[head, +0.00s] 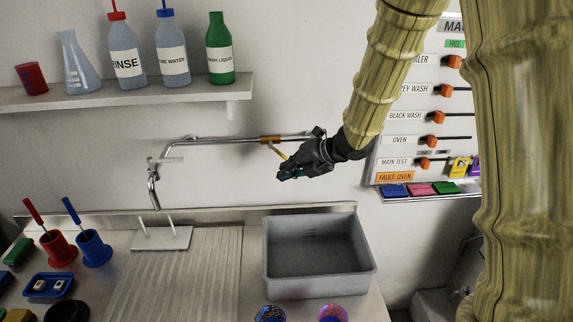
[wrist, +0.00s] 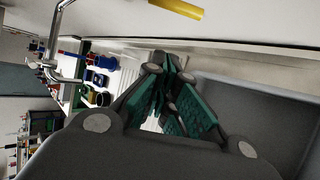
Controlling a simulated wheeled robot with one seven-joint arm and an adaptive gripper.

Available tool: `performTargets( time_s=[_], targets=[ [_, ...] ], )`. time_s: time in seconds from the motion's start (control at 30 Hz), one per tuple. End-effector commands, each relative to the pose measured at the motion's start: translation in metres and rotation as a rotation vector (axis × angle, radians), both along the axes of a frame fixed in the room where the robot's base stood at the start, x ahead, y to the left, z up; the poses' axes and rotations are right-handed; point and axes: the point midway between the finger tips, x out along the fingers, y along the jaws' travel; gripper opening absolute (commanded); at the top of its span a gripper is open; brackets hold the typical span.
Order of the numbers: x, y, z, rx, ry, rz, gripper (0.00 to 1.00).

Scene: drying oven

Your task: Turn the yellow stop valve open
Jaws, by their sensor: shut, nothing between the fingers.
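The yellow stop valve (head: 270,140) sits on a metal pipe along the wall, above and left of the grey basin. Its thin yellow lever (head: 279,153) slants down to the right towards my gripper. My gripper (head: 283,175) is in front of the wall just below the lever, with its dark fingers shut and nothing between them. In the wrist view, the closed green-padded fingers (wrist: 170,65) point up the picture. A yellow bar (wrist: 180,8), seemingly the lever, shows at the top edge, apart from the fingertips. I cannot tell if the gripper touches the lever.
The pipe ends in a curved spout (head: 153,188) at the left. A grey basin (head: 360,273) stands below my gripper. A shelf (head: 130,95) with bottles is above left. A board with orange switches (head: 431,140) hangs at right. Cups and a ribbed drainer (head: 180,280) occupy the counter.

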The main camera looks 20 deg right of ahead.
Motion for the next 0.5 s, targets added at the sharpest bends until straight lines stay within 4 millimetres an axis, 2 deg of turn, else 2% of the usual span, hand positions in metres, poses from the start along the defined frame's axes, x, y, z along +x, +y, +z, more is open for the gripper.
performTargets(
  time_s=[0.33, 0.4, 0.5],
  targets=[
    [0.026, 0.024, -0.027, 0.0, 0.002, 0.003, 0.0],
    [0.031, 0.015, -0.016, 0.001, -0.001, 0.002, 0.0],
    [0.037, 0.008, -0.011, 0.001, -0.001, 0.003, 0.0]
  ],
)
